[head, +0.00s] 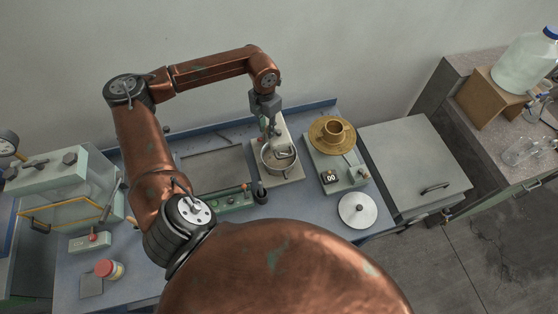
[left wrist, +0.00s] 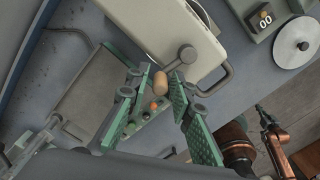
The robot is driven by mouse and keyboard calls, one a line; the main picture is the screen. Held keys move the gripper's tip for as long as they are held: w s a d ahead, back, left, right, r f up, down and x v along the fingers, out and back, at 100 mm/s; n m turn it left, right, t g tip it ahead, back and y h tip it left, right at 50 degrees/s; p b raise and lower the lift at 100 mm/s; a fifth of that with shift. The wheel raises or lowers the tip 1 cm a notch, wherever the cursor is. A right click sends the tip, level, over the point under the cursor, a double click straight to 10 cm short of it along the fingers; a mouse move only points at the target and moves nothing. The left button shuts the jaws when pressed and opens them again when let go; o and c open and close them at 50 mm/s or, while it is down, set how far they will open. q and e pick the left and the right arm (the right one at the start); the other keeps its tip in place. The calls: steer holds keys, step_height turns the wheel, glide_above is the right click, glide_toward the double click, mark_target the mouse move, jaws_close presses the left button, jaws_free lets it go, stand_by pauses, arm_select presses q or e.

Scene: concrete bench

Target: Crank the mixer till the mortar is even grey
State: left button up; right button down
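The mixer (head: 283,134) stands near the middle of the bench with a metal bowl (head: 266,162) under its pale head. The mortar's colour in the bowl is too small to judge. In the left wrist view the mixer's pale housing (left wrist: 150,18) fills the top. Its crank arm (left wrist: 187,55) points to a wooden crank knob (left wrist: 160,83). My left gripper (head: 267,108) is above the mixer in the head view. In the left wrist view its green-padded fingers (left wrist: 158,86) are apart, with the knob between their tips in the picture. Contact is not clear. My right gripper is not in view.
A scale (head: 328,176) with a brass pan and cup stands right of the mixer. A metal disc (head: 358,209) lies in front of it. A green button panel (head: 234,201) and a grey tray (head: 212,168) are left. A grey cabinet (head: 415,165) stands at the right.

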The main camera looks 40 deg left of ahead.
arm_select(q)
steer(key=c, duration=0.4)
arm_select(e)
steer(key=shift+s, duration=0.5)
arm_select(q)
steer(key=shift+c, duration=0.2)
steer(key=shift+w+a, duration=0.1)
steer(key=shift+w, duration=0.1)
steer(key=w, duration=0.5)
steer(key=shift+w+d, duration=0.2)
steer(key=shift+w, duration=0.1)
jaws_close()
steer(key=d, duration=0.5)
steer(key=shift+d+f, duration=0.15)
steer(key=shift+d, duration=0.2)
jaws_free()
steer(key=shift+s+d, duration=0.25)
steer(key=shift+d, duration=0.05)
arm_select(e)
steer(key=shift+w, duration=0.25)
arm_select(q)
steer(key=shift+s, duration=0.1)
